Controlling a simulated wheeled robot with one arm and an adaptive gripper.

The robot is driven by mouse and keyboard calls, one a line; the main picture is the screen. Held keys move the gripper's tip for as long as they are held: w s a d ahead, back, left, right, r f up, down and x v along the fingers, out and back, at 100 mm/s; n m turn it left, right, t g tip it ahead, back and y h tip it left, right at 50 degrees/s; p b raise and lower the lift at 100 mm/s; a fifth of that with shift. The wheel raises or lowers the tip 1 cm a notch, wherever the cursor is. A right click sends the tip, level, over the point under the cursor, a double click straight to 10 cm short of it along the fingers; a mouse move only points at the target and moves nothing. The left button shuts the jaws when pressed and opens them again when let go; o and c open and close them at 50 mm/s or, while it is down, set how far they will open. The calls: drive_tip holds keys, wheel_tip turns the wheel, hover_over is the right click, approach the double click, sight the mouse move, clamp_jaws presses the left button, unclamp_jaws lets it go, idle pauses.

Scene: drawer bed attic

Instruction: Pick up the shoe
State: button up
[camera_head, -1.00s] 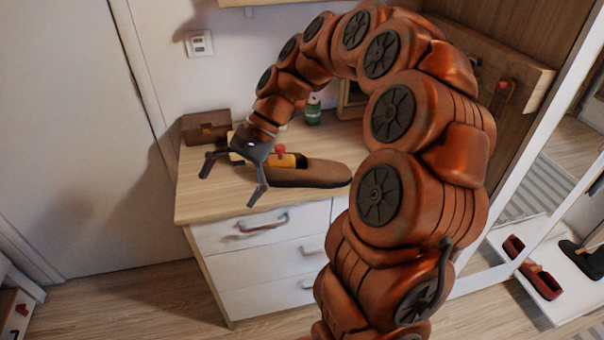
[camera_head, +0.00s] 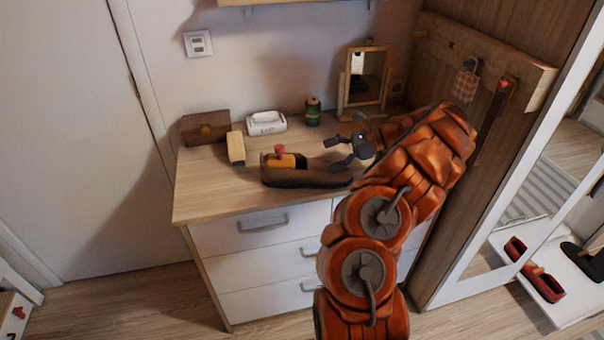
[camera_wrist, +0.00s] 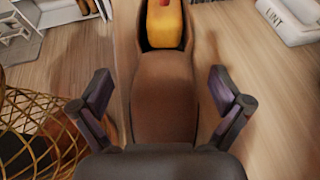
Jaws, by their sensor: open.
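The brown shoe (camera_head: 300,178) lies on the dresser top near its front edge, with an orange-yellow object with a red top (camera_head: 282,159) in its opening. My gripper (camera_head: 346,152) is open at the right, toe end of the shoe, coming in from the right. In the wrist view the shoe (camera_wrist: 165,95) runs up the middle, between the two spread fingers of my gripper (camera_wrist: 166,95). I cannot tell whether a finger touches it. The near end of the shoe is hidden behind the gripper body.
A woven basket-like object (camera_wrist: 35,135) shows in the wrist view. The left dresser top is clear.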

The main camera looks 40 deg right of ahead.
sight(307, 163)
drive_tip(key=shift+s+d+f, duration=0.1)
drive_tip(key=shift+d+f, duration=0.15)
drive_tip(key=shift+r+p+x, duration=0.1)
drive_tip(key=shift+p+x, duration=0.55)
drive_tip(key=shift+x, duration=1.1)
drive_tip(key=shift+r+p+x, duration=0.15)
drive_tip(key=shift+p+x, duration=0.5)
drive_tip(key=shift+x, duration=1.05)
drive_tip(key=shift+w+a+f, duration=0.2)
drive_tip(key=shift+w+f, duration=0.05)
drive_tip(key=shift+w, duration=0.1)
drive_tip(key=shift+c, duration=0.3)
drive_tip(key=c, duration=1)
